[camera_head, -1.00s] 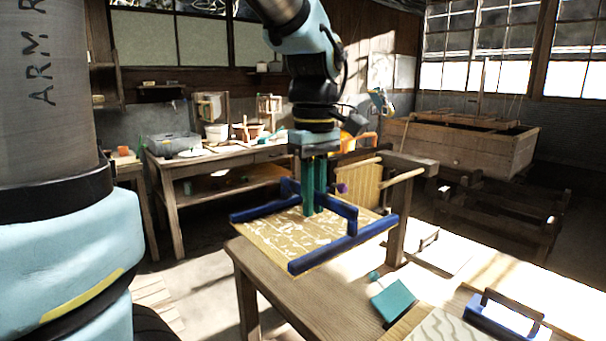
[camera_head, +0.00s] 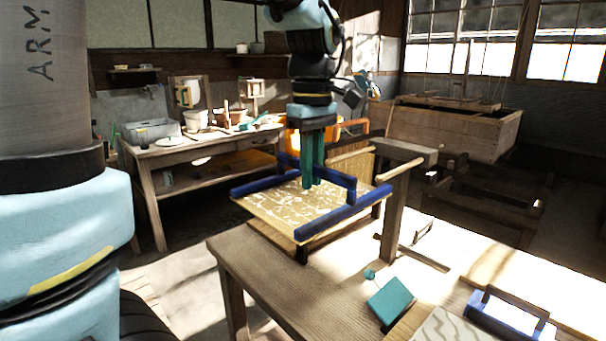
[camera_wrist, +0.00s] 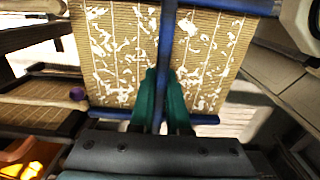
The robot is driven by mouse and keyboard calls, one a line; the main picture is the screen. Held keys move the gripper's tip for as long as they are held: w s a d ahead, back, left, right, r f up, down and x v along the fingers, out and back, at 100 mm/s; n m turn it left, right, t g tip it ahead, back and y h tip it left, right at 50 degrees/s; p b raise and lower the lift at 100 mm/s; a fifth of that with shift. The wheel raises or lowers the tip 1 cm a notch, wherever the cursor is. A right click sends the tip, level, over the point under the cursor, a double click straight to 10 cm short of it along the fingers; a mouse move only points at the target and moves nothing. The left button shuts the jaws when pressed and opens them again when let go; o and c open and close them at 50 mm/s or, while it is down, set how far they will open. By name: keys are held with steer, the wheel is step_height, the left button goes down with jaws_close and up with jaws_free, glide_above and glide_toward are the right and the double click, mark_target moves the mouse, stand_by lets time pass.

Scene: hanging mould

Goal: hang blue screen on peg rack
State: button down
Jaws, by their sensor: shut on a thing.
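The blue screen is a tan slatted mat with pale flecks (camera_head: 285,213), blue bars along its edges and a blue handle across its middle. My gripper (camera_head: 308,187) points down and is shut on the handle. The screen is held roughly flat above the left part of the table. In the wrist view the green fingers (camera_wrist: 162,118) close on the blue middle bar (camera_wrist: 167,45). The peg rack has a wooden post (camera_head: 393,220) on the table, just right of the screen, with pale pegs (camera_head: 404,166) sticking out.
The wooden table (camera_head: 265,262) holds a teal block (camera_head: 390,301) and a blue-edged tray with a dark handle (camera_head: 508,313) at the front right. A cluttered workbench (camera_head: 210,148) stands behind left. A large wooden vat (camera_head: 450,130) stands behind right.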

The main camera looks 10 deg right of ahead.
steer(key=shift+w+d+p, duration=0.2)
steer(key=shift+w+d, duration=0.65)
steer(key=shift+d, duration=0.65)
steer(key=shift+w+d+p, duration=0.25)
steer(key=shift+w+d, duration=0.55)
steer(key=shift+d, duration=0.7)
steer(key=shift+w+d+p, duration=0.2)
steer(key=shift+w+d, duration=0.65)
steer(key=shift+d, duration=0.65)
steer(key=w+d+p, duration=0.3)
steer(key=d+p, duration=0.1)
steer(key=d, duration=0.1)
steer(key=shift+d, duration=0.25)
steer(key=shift+f, duration=0.65)
steer(key=c, duration=0.8)
jaws_free()
step_height(320, 180, up, 11)
steer(key=b, duration=0.2)
steer(key=shift+f+b, duration=0.1)
steer(key=shift+b, duration=0.2)
